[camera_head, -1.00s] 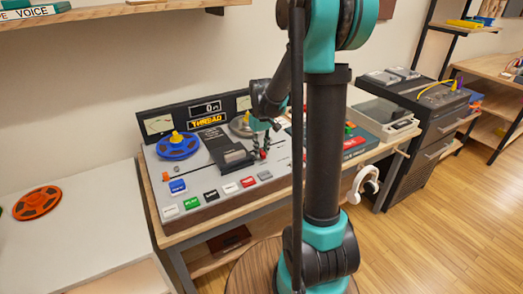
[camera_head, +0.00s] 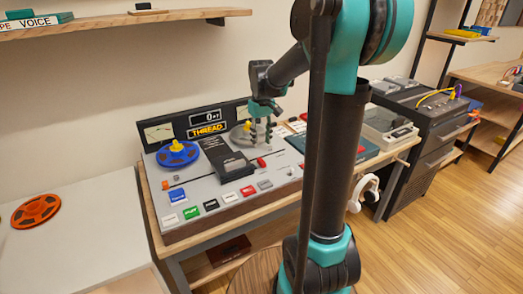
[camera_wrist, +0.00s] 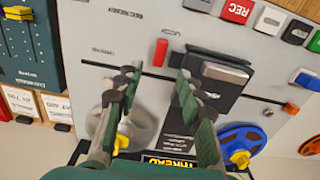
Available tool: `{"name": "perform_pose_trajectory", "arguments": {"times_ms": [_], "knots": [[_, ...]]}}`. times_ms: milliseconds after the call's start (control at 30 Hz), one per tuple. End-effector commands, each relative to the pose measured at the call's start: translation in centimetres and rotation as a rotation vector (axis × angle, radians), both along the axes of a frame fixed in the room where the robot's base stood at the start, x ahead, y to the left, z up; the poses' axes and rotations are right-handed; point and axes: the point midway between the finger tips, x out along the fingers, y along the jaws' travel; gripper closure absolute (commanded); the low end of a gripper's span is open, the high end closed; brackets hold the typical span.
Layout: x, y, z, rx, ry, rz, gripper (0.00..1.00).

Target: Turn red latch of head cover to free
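The tape machine has a dark head cover (camera_head: 228,157) in the middle of its grey deck. A small red latch (camera_head: 261,162) sits just right of the cover. My gripper (camera_head: 263,138) is above the deck, near the right reel spindle and behind the latch. In the wrist view my gripper (camera_wrist: 155,80) has its two fingers spread with nothing between them. The latch shows beyond the fingertips, untouched.
A blue reel (camera_head: 178,153) is on the left spindle; a silver disc with a yellow knob (camera_wrist: 120,135) is near my fingers. Coloured buttons (camera_head: 211,205) line the deck's front. A dark green case (camera_wrist: 32,45) stands beside the machine. The left table has an orange reel (camera_head: 36,211).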

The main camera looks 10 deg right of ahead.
Motion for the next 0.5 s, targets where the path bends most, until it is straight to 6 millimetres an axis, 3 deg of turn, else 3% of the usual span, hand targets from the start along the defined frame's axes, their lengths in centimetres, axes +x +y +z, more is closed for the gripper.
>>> {"name": "perform_pose_trajectory", "arguments": {"times_ms": [200, 500], "knots": [[0.0, 0.0, 2.4, 0.0, 0.0, 0.0, 0.62], [0.0, 0.0, 2.8, 0.0, 0.0, 0.0, 0.62]]}}
